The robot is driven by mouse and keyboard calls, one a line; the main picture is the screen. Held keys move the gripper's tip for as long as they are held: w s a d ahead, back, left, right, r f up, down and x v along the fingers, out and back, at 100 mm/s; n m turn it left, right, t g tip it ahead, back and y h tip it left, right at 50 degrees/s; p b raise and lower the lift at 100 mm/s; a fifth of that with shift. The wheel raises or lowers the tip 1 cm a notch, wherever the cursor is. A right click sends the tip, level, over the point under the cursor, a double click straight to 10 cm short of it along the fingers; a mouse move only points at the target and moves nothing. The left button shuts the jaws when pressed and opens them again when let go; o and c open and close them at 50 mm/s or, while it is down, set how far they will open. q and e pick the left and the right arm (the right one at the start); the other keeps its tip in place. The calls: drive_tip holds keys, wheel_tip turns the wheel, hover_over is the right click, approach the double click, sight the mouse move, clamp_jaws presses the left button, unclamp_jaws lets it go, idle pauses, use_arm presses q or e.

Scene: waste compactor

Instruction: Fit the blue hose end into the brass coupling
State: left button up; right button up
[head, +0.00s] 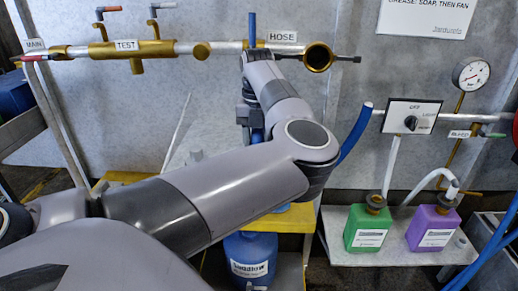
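The brass coupling (318,57) is a round open-mouthed fitting at the right end of the upper pipe, beside the HOSE label. A blue hose (354,133) curves up from behind my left arm, and its upper tip stands below and right of the coupling, apart from it, near the left end of the lower right pipe. My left arm reaches up across the middle. Its wrist ends just left of the coupling, and its gripper fingers are hidden or too small to make out. A narrow blue upright piece (252,25) shows above that wrist. My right gripper is not in view.
A switch box (411,117) and pressure gauge (472,74) are at right. A green container (367,229) and a purple container (432,229) stand on a shelf below. A blue canister (250,257) is under the arm. TEST valves with handles sit at upper left.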

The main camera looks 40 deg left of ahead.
sight(258, 130)
use_arm(q)
drive_tip(key=shift+r+p, duration=0.85)
drive_tip(key=shift+r, duration=0.85)
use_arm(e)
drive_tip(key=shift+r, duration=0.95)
